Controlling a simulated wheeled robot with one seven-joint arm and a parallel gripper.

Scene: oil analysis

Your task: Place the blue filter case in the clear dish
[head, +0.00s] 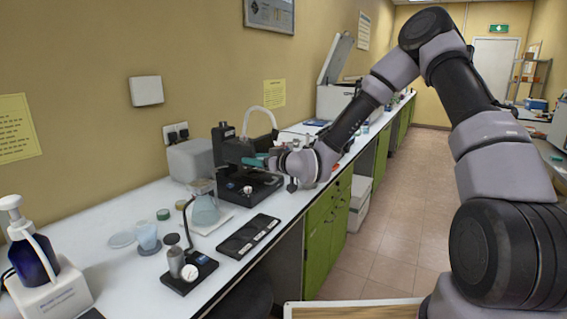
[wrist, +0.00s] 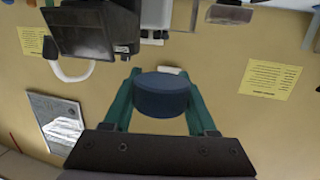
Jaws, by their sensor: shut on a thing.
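My gripper (wrist: 160,85) is shut on the blue filter case (wrist: 162,96), a short dark blue cylinder held between the teal fingers. In the head view my gripper (head: 256,161) is above the bench beside a black instrument; the case cannot be made out clearly there. A pale, round, flat, clear-looking dish (head: 122,240) lies on the white bench at the left, apart from my gripper and nearer the camera.
The black instrument (head: 243,173) stands close to my gripper. A flask (head: 204,205), a small beaker (head: 147,236), a black stand (head: 189,272), a black tray (head: 247,236) and a pump bottle (head: 33,240) crowd the bench around the dish.

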